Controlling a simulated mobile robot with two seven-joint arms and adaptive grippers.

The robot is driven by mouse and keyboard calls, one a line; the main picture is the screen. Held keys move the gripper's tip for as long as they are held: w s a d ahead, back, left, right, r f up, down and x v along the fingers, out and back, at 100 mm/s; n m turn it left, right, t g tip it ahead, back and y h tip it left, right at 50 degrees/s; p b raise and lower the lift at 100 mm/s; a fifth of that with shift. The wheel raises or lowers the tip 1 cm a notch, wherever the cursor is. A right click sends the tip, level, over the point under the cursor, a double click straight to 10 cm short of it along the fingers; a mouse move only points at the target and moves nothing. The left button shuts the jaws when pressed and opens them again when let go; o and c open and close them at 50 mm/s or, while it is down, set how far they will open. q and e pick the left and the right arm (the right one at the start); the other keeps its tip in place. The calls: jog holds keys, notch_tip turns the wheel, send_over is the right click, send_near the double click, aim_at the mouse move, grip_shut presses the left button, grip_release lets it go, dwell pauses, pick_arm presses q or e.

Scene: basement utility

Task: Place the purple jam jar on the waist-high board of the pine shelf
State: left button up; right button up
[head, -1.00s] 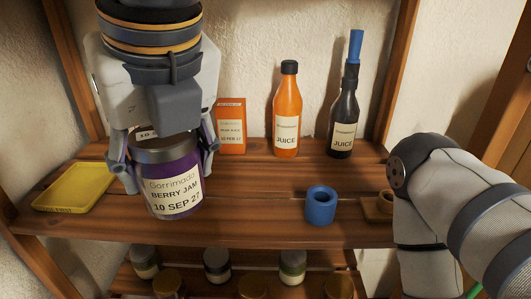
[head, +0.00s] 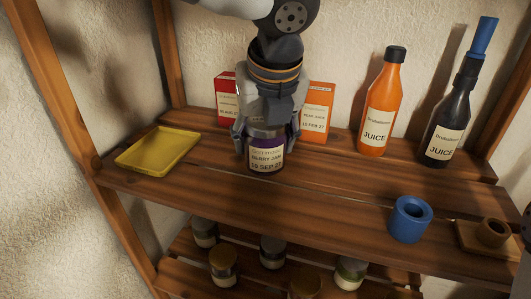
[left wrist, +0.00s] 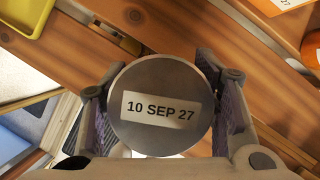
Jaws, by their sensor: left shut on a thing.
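The purple jam jar (head: 266,158) has a grey lid and a cream label reading berry jam. My left gripper (head: 267,137) is shut on it, with one finger on each side near the lid. The jar is upright over the pine shelf board (head: 330,192), behind its front edge; I cannot tell whether its base touches the wood. In the left wrist view the jar's lid (left wrist: 160,106), marked 10 SEP 27, sits between the fingers (left wrist: 160,110). My right gripper is not in view.
Behind the jar are a red box (head: 226,98) and an orange box (head: 317,112). A yellow tray (head: 158,150) lies left; an orange bottle (head: 380,105), a dark bottle (head: 448,120) and a blue cup (head: 410,219) stand right. Several jars are on the lower board (head: 195,278).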

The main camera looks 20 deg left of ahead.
aim_at(266, 129)
pick_arm(q)
jog(key=x, duration=0.4)
jog(key=shift+s+f+b, duration=0.2)
jog(key=shift+f+b, duration=0.15)
jog(key=shift+f, duration=0.1)
jog(key=shift+d+r, duration=0.1)
jog(key=shift+r, duration=0.05)
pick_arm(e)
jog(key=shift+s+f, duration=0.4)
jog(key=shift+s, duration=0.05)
pick_arm(q)
jog(key=o, duration=1.6)
jog(key=shift+c, duration=0.2)
jog(key=p+v, duration=0.1)
jog(key=v, duration=0.6)
jog(key=shift+s+r, duration=0.1)
jog(key=shift+r, duration=0.2)
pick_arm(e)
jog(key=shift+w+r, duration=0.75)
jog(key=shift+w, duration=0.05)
pick_arm(q)
jog(key=shift+f, duration=0.1)
